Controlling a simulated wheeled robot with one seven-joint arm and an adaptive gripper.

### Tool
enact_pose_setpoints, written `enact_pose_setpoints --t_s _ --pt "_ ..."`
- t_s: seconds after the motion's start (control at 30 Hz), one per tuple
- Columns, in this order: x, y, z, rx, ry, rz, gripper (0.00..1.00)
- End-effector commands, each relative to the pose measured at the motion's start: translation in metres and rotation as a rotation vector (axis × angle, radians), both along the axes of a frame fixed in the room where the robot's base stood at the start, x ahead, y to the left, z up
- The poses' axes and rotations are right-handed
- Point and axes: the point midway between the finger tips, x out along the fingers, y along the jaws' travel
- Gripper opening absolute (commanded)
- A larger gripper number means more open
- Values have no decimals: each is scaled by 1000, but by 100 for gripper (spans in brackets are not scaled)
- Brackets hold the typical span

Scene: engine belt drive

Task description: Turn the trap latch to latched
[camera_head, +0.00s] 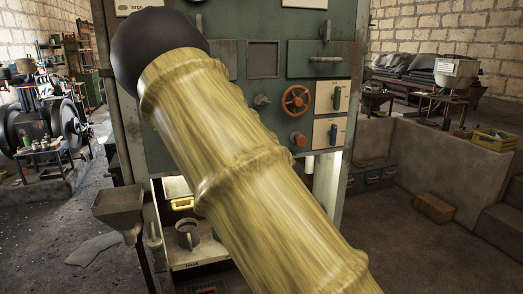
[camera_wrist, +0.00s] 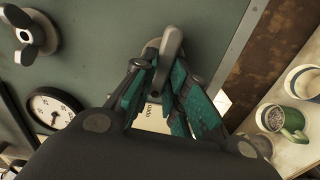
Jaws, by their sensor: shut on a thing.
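In the wrist view, a grey lever handle on a round base, which I take to be the trap latch (camera_wrist: 172,40), sits on a green panel. The lever runs up and down in the picture, tilted a little. My gripper (camera_wrist: 165,72), with dark fingers and green pads, is shut on the lower part of the lever. A pale label (camera_wrist: 152,124) with small text shows partly between the fingers. In the head view my thick yellow arm crosses the green cabinet (camera_head: 262,60) and hides the gripper and latch.
In the wrist view, a dial gauge (camera_wrist: 52,109) and a wing-shaped knob (camera_wrist: 28,36) are at left; a green mug (camera_wrist: 283,121) stands on a shelf at right. In the head view, an orange handwheel (camera_head: 296,100) and a metal hopper (camera_head: 118,205) flank my arm.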

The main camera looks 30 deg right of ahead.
Motion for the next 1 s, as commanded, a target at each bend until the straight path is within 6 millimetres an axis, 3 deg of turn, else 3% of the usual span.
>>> enact_pose_setpoints --t_s 0.7,0.73,0.8,1.0 --pt "0 0 -3 -71 20 0 0" --pt "0 0 -3 -70 20 0 21" --pt "0 0 -3 -70 20 0 33" --pt "0 0 -2 -71 19 0 37"
